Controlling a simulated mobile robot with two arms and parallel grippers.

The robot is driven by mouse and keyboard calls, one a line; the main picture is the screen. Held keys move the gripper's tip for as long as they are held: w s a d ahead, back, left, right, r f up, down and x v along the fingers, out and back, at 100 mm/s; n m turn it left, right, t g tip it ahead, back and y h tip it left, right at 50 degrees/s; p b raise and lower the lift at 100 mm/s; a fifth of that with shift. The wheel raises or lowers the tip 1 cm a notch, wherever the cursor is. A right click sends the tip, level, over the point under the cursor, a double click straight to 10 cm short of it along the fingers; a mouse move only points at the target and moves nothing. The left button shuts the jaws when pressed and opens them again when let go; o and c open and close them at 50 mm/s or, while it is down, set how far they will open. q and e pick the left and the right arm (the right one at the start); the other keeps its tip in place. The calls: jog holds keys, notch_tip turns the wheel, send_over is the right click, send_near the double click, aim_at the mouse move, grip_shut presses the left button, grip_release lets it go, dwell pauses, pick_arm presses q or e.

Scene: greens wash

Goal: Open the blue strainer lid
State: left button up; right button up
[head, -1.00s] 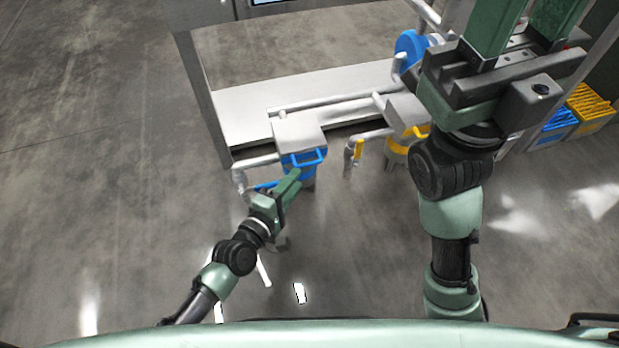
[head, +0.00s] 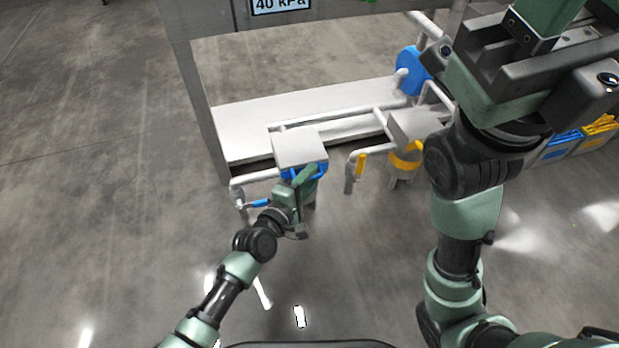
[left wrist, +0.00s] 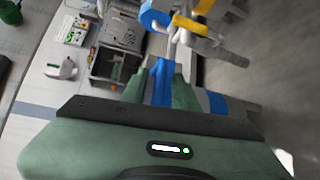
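The blue strainer (head: 307,190) stands low at the frame's front left, with a flat grey plate (head: 300,148) above it. Its blue lid handle (head: 322,170) shows beside my left gripper (head: 307,178), and the lid looks closed. In the left wrist view, the green fingers of my left gripper (left wrist: 161,90) are apart, with a blue part (left wrist: 161,75) between them. I cannot tell whether they squeeze it. My right gripper (head: 535,35) is raised at the upper right; its fingers look spread, with their tips outside the picture.
A yellow-handled strainer (head: 405,160) stands to the right, and a blue round part (head: 411,70) sits behind it. Pipes and a blue valve handle (head: 258,203) lie close to my left gripper. Floor at left is clear.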

pick_arm(q)
grip_shut()
dwell(1.2)
